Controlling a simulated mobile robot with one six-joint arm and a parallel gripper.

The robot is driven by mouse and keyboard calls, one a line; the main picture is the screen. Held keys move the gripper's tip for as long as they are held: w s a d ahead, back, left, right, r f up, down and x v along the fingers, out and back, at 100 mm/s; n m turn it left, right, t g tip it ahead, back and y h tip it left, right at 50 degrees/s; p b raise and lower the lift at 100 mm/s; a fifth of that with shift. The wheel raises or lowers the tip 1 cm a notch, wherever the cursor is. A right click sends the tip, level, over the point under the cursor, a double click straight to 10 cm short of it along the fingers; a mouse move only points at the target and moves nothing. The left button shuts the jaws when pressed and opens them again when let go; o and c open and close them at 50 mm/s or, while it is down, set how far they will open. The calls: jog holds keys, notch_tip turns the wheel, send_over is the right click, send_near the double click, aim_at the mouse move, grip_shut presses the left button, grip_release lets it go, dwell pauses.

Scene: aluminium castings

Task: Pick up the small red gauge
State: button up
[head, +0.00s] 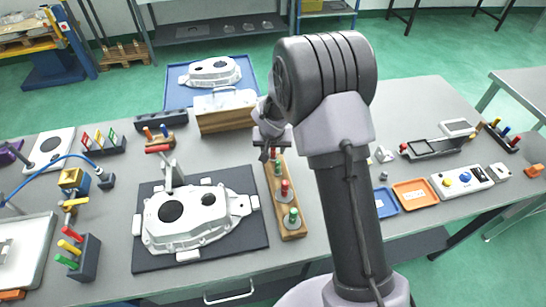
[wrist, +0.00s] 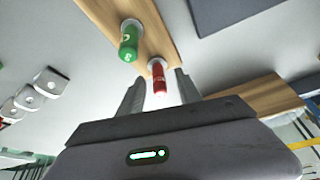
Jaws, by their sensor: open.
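The small red gauge (wrist: 158,78) has a red handle with pale marking and stands in the wooden gauge board (wrist: 104,18). In the wrist view it shows between the two fingers of my gripper (wrist: 160,86), which are apart on either side of it. I cannot tell whether they touch it. A green gauge (wrist: 129,42) stands close by on the same board. In the head view my gripper (head: 271,150) is over the far end of the gauge board (head: 292,234), hiding most of that end. A larger red gauge (head: 285,187) stands nearer the front.
A casting (head: 190,218) on a dark mat lies left of the board. A wooden block (head: 225,120) with a metal plate stands behind, close to my gripper. Blue (head: 385,203) and orange (head: 414,194) trays lie to the right.

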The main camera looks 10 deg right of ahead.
jog(key=shift+f, duration=0.25)
jog(key=shift+r, duration=0.1)
jog(key=shift+c, duration=0.2)
grip_shut()
